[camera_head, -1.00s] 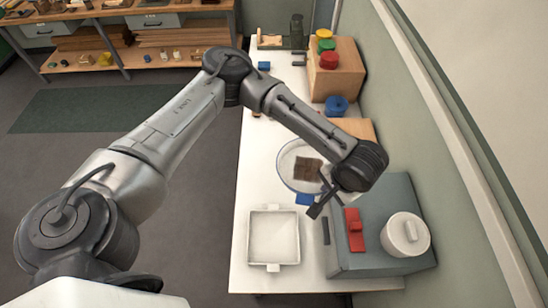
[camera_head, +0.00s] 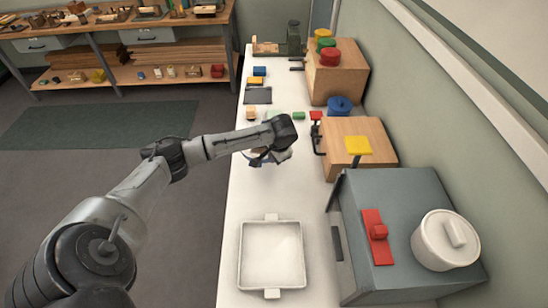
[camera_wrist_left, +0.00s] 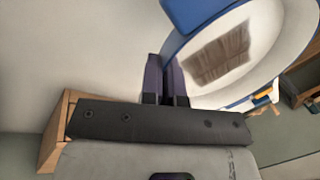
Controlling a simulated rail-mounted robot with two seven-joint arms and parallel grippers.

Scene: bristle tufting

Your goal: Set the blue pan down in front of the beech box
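The blue pan (camera_wrist_left: 290,30) fills the upper right of the left wrist view, with a blue rim, a white inside and a brown patch. My left gripper (camera_wrist_left: 167,75) has its dark fingers close together at the pan's rim. In the head view my left gripper (camera_head: 266,158) is over the white table, left of the beech box (camera_head: 372,138); the pan is mostly hidden there by my wrist. The box has a yellow square and a black lever with a red knob. A wooden corner (camera_wrist_left: 53,140) shows low in the wrist view. My right gripper is out of view.
A white square tray (camera_head: 272,283) stands at the table's near end. A grey box (camera_head: 398,195) with a red piece and a white lidded pot (camera_head: 445,240) stands right. A larger wooden box (camera_head: 345,80) with coloured lids and a blue round piece (camera_head: 340,106) are farther back.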

